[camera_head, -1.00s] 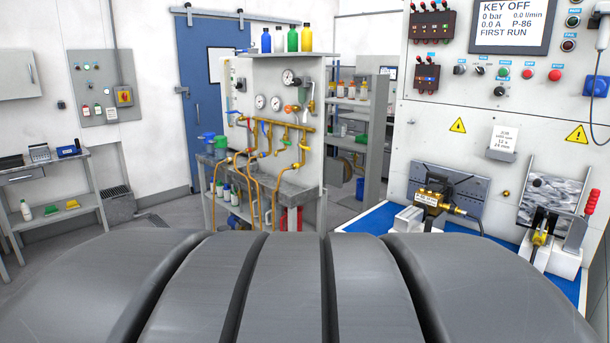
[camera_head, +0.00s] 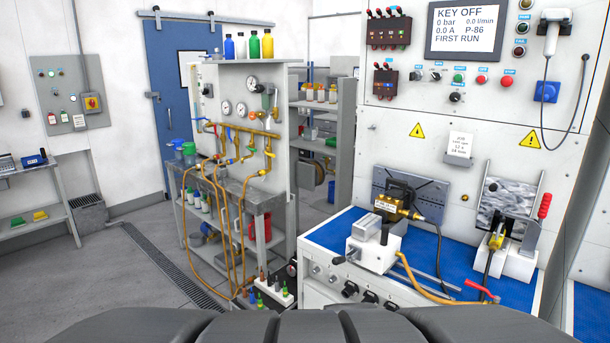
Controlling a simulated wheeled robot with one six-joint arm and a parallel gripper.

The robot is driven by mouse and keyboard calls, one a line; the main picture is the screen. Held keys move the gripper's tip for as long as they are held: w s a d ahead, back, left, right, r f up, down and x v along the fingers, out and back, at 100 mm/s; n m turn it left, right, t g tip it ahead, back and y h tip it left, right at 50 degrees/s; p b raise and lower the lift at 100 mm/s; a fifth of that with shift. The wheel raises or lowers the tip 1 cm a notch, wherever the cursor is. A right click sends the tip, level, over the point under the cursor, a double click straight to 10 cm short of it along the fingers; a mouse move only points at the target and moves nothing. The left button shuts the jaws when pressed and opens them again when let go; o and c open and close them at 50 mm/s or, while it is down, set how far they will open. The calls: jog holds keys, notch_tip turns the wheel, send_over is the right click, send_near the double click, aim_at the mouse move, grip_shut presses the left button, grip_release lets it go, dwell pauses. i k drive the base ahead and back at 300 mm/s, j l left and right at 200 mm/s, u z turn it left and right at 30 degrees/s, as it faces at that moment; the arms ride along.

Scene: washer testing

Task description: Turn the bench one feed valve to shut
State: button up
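A red lever (camera_head: 482,288) sits at the front right of the blue-topped bench (camera_head: 330,237), by the end of a yellow hose. It may be the bench one feed valve; no readable label confirms this. A brass pipe manifold (camera_head: 245,131) with small coloured valve handles stands on the panel at centre left, with yellow hoses hanging from it. A brass pump head (camera_head: 398,208) with a white tag is above a white vise-like block on the bench. My gripper is not in view.
The wall display (camera_head: 465,28) reads KEY OFF, 0 bar. A white fixture (camera_head: 515,262) with a red-handled tool stands at the bench's right. Open floor lies at left.

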aim_at(497, 299)
jog(key=i+z, duration=0.1)
jog(key=l, duration=0.3)
jog(key=i+l+z, duration=0.1)
jog(key=i+l, duration=0.2)
jog(key=i, duration=0.15)
jog(key=i+l+z, duration=0.15)
jog(key=i, duration=0.3)
jog(key=l, duration=0.1)
